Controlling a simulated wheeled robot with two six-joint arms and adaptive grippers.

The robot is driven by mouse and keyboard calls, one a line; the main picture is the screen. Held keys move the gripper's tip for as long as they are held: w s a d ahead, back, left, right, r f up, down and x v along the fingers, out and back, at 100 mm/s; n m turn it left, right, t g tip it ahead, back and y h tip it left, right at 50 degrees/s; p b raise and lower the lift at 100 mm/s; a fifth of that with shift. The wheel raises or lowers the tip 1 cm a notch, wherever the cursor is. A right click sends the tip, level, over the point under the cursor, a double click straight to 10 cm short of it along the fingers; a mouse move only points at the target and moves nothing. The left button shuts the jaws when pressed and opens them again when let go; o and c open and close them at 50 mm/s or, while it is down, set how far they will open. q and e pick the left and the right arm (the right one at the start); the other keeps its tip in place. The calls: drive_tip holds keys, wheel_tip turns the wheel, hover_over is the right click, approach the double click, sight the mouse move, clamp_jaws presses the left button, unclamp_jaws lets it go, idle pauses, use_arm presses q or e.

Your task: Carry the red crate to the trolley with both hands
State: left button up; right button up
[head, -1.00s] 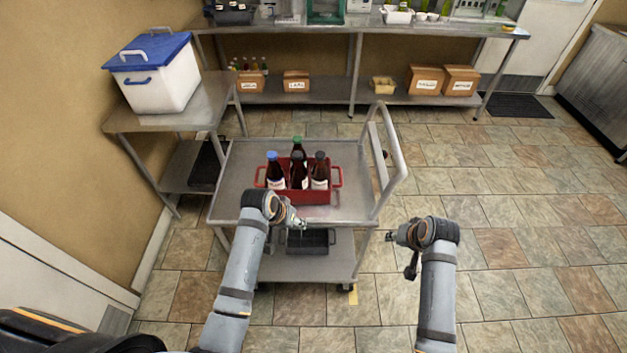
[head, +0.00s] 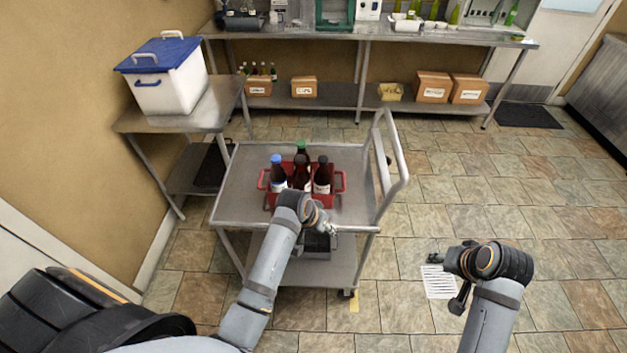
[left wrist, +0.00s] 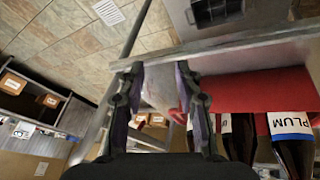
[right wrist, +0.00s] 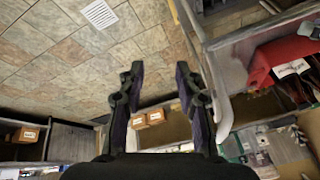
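The red crate (head: 326,199) stands on the top shelf of the steel trolley (head: 237,192), with several dark bottles (head: 278,177) upright in it. One label reads PLUM in the left wrist view (left wrist: 291,127). My left gripper (head: 333,229) is at the trolley's near edge, in front of the crate. In the left wrist view its fingers (left wrist: 165,90) are spread with nothing clamped between them, and the red crate wall (left wrist: 265,92) is to the right. My right gripper (head: 432,259) is over the floor right of the trolley, open and empty, with spread fingers (right wrist: 158,90).
A side table (head: 205,117) with a blue-lidded white container (head: 168,84) stands left of the trolley. The trolley's push handle (head: 391,160) rises at its right. A long steel bench (head: 330,103) runs along the back. The tiled floor at right is open, with a white floor grate (head: 438,282).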

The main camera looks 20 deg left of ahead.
drive_tip(key=v, duration=0.4)
idle(0.3)
